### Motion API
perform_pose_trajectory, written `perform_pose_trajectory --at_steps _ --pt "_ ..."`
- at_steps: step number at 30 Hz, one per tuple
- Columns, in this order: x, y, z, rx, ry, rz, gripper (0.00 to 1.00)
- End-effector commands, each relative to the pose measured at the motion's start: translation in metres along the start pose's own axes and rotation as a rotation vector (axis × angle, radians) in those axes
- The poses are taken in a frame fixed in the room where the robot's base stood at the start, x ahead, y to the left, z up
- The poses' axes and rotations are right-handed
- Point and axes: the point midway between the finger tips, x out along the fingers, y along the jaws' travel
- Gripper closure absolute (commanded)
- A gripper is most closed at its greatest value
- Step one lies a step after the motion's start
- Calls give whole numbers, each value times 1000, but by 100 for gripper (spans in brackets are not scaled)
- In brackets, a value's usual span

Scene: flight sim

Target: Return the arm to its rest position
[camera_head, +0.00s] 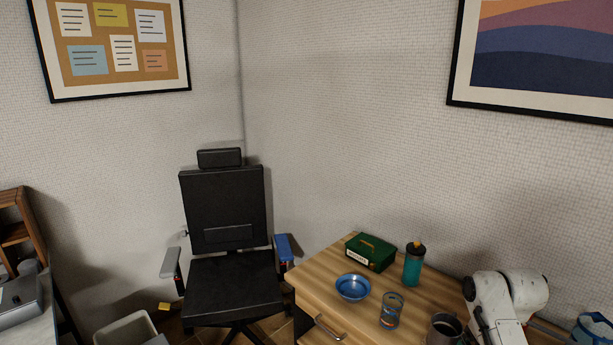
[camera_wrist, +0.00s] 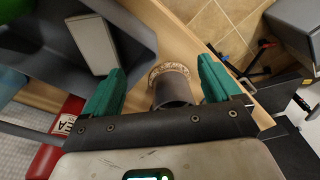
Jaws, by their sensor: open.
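My arm (camera_head: 508,300) shows at the lower right of the head view, in front of the wooden cabinet (camera_head: 310,290). My gripper is not seen in that view. In the wrist view my gripper (camera_wrist: 161,66) is open, with its two green fingers wide apart.
On the cabinet are a green box (camera_head: 370,253), blue bowl (camera_head: 352,287), teal bottle (camera_head: 413,266), patterned glass (camera_head: 391,311) and dark mug (camera_head: 443,330). A black chair (camera_head: 230,285) stands left. In the wrist view, a red box (camera_wrist: 57,140) is left and tiled floor (camera_wrist: 225,25) beyond.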

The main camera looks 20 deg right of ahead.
Motion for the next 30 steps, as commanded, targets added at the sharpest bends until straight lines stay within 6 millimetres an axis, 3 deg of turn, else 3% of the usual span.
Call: perform_pose_trajectory --at_steps 1,6,9,12,18,26,30 --pt "14 -41 6 -40 26 -22 10" --pt "36 -135 38 -118 121 -63 10" --pt "40 -175 68 -156 171 -76 10" --pt "40 -202 100 -189 213 -80 10" --pt "28 -224 148 -239 276 -70 10" --pt "6 -228 190 -298 340 -46 10" --pt "26 -210 224 -280 223 -18 10"
